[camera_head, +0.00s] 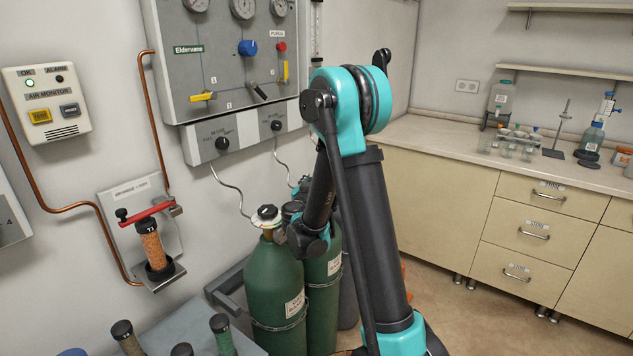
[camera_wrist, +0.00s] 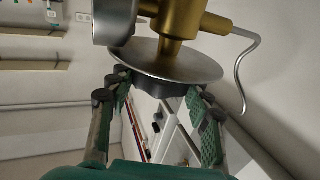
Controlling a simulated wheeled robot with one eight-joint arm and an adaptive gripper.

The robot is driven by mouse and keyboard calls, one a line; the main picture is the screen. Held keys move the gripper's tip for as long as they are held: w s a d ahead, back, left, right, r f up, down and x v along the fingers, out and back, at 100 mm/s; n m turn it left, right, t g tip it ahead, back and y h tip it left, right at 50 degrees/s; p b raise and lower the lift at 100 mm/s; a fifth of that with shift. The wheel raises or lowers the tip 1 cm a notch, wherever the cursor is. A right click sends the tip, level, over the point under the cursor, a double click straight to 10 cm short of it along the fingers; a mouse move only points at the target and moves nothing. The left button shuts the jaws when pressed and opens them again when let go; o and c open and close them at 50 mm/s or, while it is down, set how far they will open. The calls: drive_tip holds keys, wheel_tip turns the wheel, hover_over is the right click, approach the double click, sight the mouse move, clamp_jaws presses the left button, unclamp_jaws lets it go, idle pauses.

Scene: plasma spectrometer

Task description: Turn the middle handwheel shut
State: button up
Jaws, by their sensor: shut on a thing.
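The middle handwheel (camera_wrist: 178,91) is a dark knob by a pale metal disc (camera_wrist: 165,62) and a brass valve (camera_wrist: 183,22) in the wrist view. My gripper (camera_wrist: 158,85) is shut on this handwheel, one finger on each side. In the head view my arm covers the handwheel and most of the valve on the second green cylinder (camera_head: 323,285). The front green cylinder (camera_head: 277,290) stands to its left, with its own black-and-white handwheel (camera_head: 266,213) in plain view and apart from my gripper.
A grey gas panel (camera_head: 225,60) with gauges hangs above the cylinders. Thin metal tubes (camera_head: 232,188) run down from it. A tube holder with a red lever (camera_head: 148,212) is on the wall at left. The counter (camera_head: 440,140) stands right, with open floor before it.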

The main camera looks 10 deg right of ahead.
drive_tip(key=shift+d, duration=0.1)
idle(0.3)
drive_tip(key=o, duration=1.2)
drive_tip(key=shift+w, duration=0.1)
drive_tip(key=shift+c, duration=0.2)
drive_tip(key=v, duration=1.2)
